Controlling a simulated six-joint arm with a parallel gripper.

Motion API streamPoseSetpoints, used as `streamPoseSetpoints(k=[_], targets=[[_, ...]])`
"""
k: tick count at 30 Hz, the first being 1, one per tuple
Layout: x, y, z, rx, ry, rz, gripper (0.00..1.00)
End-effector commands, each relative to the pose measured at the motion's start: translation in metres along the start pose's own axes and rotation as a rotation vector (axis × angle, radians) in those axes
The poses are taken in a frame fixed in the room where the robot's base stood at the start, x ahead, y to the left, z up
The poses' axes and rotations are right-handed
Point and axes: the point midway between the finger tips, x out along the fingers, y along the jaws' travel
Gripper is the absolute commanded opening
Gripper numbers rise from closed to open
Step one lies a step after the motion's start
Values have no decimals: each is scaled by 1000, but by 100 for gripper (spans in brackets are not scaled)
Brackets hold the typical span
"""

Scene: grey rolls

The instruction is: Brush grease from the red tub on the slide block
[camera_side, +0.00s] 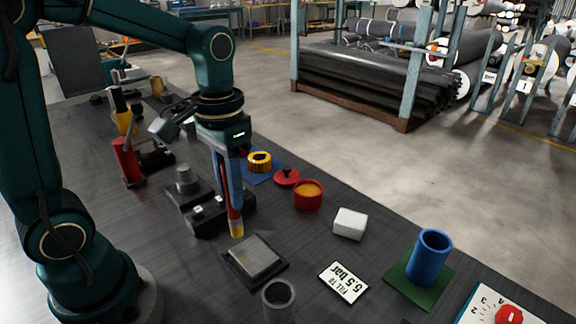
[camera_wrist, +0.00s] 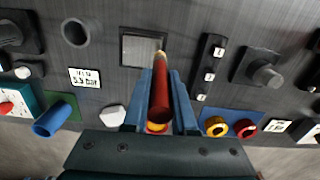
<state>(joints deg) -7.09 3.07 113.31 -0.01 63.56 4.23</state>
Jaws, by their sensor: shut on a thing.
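My gripper (camera_side: 229,180) is shut on a brush with a red handle (camera_wrist: 160,92), which points down. The brush's yellowish tip (camera_side: 236,229) is by the edge of the slide block (camera_side: 258,262), a flat grey plate on a dark base. In the wrist view the tip shows at the right side of the slide block (camera_wrist: 138,50); I cannot tell whether they touch. The red tub (camera_side: 308,199), open with orange-yellow grease inside, stands behind and right of the block. In the wrist view the tub (camera_wrist: 156,128) is mostly hidden by the brush and fingers.
A black block with white-marked switches (camera_side: 207,216) stands left of the brush. A white block (camera_side: 350,223), a "5.5 bar" sign (camera_side: 343,282), a grey cylinder (camera_side: 278,299) and a blue cup (camera_side: 429,258) on a green mat are right. A yellow ring (camera_side: 259,162) lies behind.

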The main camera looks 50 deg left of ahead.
Motion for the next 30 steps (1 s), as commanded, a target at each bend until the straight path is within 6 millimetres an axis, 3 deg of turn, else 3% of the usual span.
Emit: streamPoseSetpoints(k=[6, 9, 30], targets=[[28, 0, 1, 0, -9, 1, 0], [18, 11, 0, 6, 2, 0, 0], [26, 74, 3, 5, 0, 0, 0]])
